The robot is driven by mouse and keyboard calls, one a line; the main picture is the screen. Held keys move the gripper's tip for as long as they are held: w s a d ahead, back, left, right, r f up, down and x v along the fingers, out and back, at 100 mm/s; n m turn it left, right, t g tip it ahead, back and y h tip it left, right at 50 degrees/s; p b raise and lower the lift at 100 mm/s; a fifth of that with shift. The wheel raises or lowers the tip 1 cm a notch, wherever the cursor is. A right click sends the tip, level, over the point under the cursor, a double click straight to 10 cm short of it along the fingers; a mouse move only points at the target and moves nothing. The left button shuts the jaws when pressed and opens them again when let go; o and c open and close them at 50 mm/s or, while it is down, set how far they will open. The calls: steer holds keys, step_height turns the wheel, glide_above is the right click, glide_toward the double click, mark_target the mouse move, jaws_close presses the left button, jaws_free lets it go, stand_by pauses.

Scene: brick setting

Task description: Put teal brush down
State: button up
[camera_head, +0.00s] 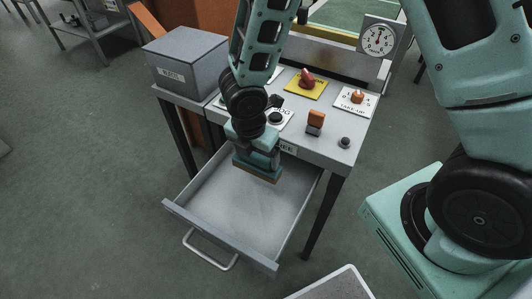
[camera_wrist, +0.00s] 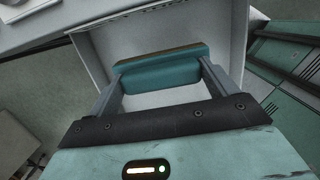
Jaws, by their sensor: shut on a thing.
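The teal brush (camera_wrist: 160,72) is a block with a teal body and a brown edge. My gripper (camera_wrist: 158,82) is shut on it, one finger at each end, in the wrist view. In the head view the brush (camera_head: 256,169) hangs below my gripper (camera_head: 257,158), over the pulled-out grey drawer (camera_head: 222,210). I cannot tell whether the brush touches the drawer floor. The rest of the drawer is empty.
The desk top above the drawer carries a yellow plate with a red knob (camera_head: 307,79), a take-up dial (camera_head: 356,98), an orange-brown block (camera_head: 315,122) and a small black knob (camera_head: 345,142). A grey box (camera_head: 186,62) stands at left. A gauge (camera_head: 379,38) stands behind.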

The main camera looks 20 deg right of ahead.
steer(key=shift+w+d+f+b, duration=0.2)
steer(key=shift+w+d+f, duration=0.4)
steer(key=shift+f, duration=0.5)
steer(key=shift+w+d+f+b, duration=0.25)
steer(key=shift+w+d+f, duration=0.2)
steer(key=shift+d+f, duration=0.5)
steer(key=shift+w+d+f+b, duration=0.2)
steer(key=shift+w+d+f, duration=0.35)
steer(key=shift+f, duration=0.7)
steer(key=shift+f+b, duration=0.65)
steer(key=o, duration=1.1)
steer(key=shift+o, duration=0.2)
steer(key=shift+r, duration=0.1)
